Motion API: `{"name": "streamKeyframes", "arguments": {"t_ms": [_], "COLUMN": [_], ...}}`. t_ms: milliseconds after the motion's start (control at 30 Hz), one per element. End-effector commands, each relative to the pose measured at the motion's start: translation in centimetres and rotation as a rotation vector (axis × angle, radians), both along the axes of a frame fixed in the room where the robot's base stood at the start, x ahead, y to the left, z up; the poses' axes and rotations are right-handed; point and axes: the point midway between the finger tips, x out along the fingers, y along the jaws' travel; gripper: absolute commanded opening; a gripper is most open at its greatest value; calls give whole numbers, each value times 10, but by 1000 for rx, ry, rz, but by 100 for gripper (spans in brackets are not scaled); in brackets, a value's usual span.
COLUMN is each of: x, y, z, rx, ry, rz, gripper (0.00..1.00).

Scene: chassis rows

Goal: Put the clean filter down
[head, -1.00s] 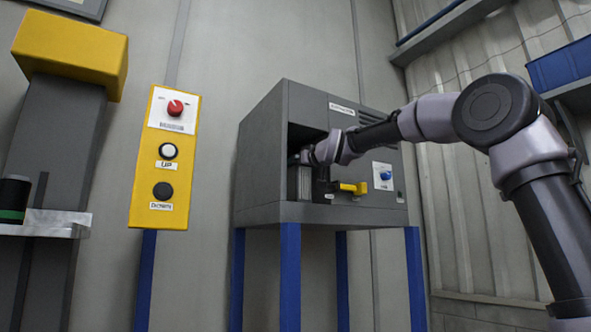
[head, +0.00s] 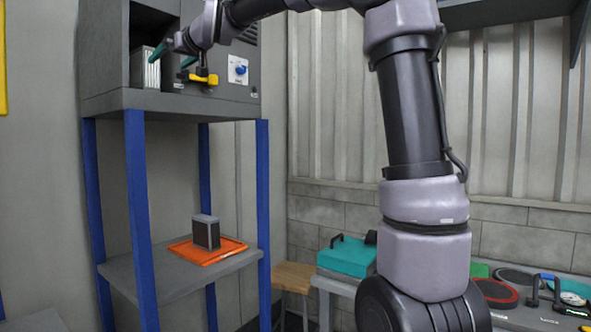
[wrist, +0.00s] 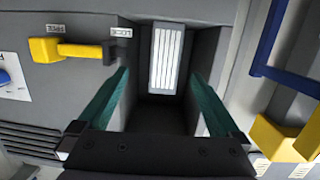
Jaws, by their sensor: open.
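A filter with white pleats (wrist: 166,58) stands inside the open bay of the grey cabinet (wrist: 205,35). In the head view its pleated side (head: 152,73) shows upright in the bay, left of the yellow lever (head: 203,79). My gripper (wrist: 160,76) is open, its teal fingers apart, with the filter between and beyond the fingertips in the wrist view. No finger visibly touches it. In the head view my gripper (head: 172,57) is at the bay's mouth. A second, dark-faced filter (head: 207,233) stands on an orange tray (head: 225,250) on the lower shelf.
The yellow lever (wrist: 60,50) and blue knob (head: 240,69) are close beside the bay. Blue legs (head: 140,215) frame the lower shelf (head: 175,280). A bench at right holds a teal case (head: 346,256) and several round parts. A blue rail (wrist: 280,45) shows in the wrist view.

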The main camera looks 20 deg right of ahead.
Motion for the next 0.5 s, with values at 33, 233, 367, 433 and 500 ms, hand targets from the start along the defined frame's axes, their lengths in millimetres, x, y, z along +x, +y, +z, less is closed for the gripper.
{"name": "streamKeyframes", "arguments": {"t_ms": [33,233,367,433,500], "x": [-22,-120,-200,-240,-274], "y": [-20,-141,-214,-241,-260], "z": [-21,-126,-194,-228,-258], "rx": [-37,-61,16,73,127], "ry": [57,373,580,678,763], "rz": [-40,-275,-422,-481,-523], "gripper": [100,100,100,100,100]}}
